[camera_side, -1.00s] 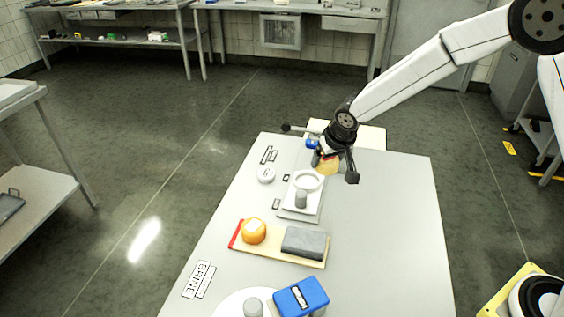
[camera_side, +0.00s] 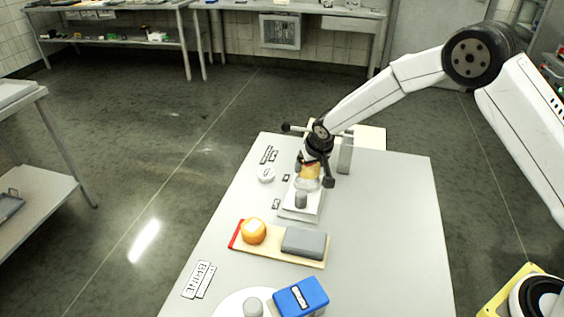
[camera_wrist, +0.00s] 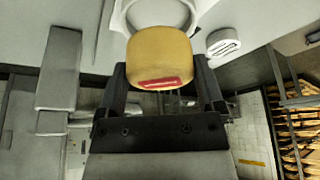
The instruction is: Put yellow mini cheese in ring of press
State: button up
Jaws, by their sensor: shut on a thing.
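The yellow mini cheese (camera_wrist: 160,52), with a red label, is held between the fingers of my gripper (camera_wrist: 163,88) in the wrist view. In the side view the cheese (camera_side: 309,172) shows below my gripper (camera_side: 316,176), right over the pale ring of the press (camera_side: 307,184). The ring (camera_wrist: 121,20) also shows behind the cheese in the wrist view. I cannot tell whether the cheese's lower edge is inside the ring or just above it. The press base (camera_side: 297,213) lies flat on the table, with a grey cylinder (camera_side: 301,199) in front of the ring.
A white disc (camera_side: 266,175) lies left of the press. A grey upright block (camera_side: 346,153) stands behind right. Nearer are a board (camera_side: 274,255) with an orange cheese (camera_side: 254,231) and grey block (camera_side: 304,242), and a blue block (camera_side: 301,296). The table's right side is clear.

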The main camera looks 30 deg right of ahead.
aim_at(309, 173)
jog(key=shift+w+f, duration=0.25)
jog(key=shift+f, duration=1.55)
jog(key=shift+f, duration=0.1)
jog(key=o, duration=1.1)
jog(key=shift+c, duration=0.2)
jog(key=v, duration=1.2)
jog(key=s+d+n+g, duration=0.1)
jog(key=s+d, duration=0.2)
jog(key=s, duration=0.9)
jog(key=s+d+r+g, duration=0.1)
jog(key=s+d, duration=0.2)
jog(key=s, duration=1)
jog(key=shift+d+r+n+y, duration=0.25)
jog(key=shift+n+y, duration=0.15)
